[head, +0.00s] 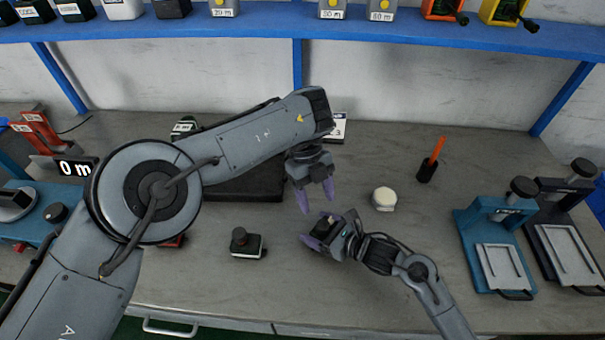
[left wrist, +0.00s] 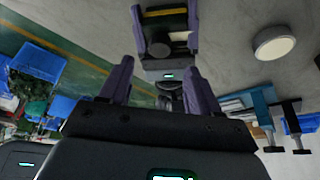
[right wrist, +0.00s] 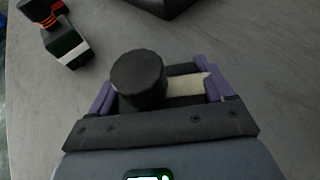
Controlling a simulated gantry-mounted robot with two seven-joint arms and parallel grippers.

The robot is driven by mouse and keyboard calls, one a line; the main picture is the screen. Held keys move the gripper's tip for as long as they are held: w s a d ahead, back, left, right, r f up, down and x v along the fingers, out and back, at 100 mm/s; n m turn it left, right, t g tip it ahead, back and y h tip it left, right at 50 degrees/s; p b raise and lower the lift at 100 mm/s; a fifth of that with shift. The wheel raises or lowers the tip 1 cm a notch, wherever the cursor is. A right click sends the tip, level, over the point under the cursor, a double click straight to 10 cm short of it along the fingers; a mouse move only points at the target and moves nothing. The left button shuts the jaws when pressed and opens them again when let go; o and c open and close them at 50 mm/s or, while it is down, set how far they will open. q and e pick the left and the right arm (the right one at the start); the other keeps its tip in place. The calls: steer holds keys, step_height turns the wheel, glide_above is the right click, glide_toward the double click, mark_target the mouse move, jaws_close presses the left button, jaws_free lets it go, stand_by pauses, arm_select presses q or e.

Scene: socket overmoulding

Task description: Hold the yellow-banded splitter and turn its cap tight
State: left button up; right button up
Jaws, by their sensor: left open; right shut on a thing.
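The yellow-banded splitter is a dark block with a pale patch; its yellow band (left wrist: 165,13) shows in the left wrist view. Its round black cap (right wrist: 138,78) faces the camera in the right wrist view and appears seated on the body; how tight it is I cannot tell. My right gripper (head: 319,235) is shut on the splitter and holds it by its sides. The splitter (head: 326,226) is small and partly hidden by the fingers in the head view. My left gripper (head: 316,196) is open and empty, just above the splitter, with its fingers pointing down and apart from the cap.
A knobbed black-and-white block (head: 246,243) stands left of the grippers. A white round piece (head: 384,198) and an orange-handled tool in a black holder (head: 427,170) lie right. Blue (head: 490,245) and black (head: 575,235) presses stand far right. A dark tray (head: 245,187) lies behind my left arm.

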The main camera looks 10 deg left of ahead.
mark_target(321, 224)
arm_select(q)
steer(key=x, duration=0.7)
steer(key=shift+s+a+n+t+h, duration=0.1)
steer(key=shift+n+t+h, duration=0.25)
steer(key=shift+n, duration=0.75)
steer(key=shift+a+n+t, duration=0.25)
steer(key=shift+n+t, duration=0.1)
steer(key=shift+n, duration=0.65)
steer(key=shift+s+d+r+n+t+h, duration=0.1)
steer(key=shift+n+t+h, duration=0.3)
steer(key=shift+n, duration=0.5)
steer(key=w+a+r+m+y, duration=0.1)
steer(key=r+m, duration=0.4)
steer(key=m, duration=0.6)
steer(key=w+a+r+m+y, duration=0.1)
steer(key=w+a+r+m, duration=0.2)
steer(key=m, duration=0.7)
steer(key=shift+w+a+r+m, duration=0.4)
steer(key=shift+w+r, duration=0.3)
steer(key=shift+r, duration=0.3)
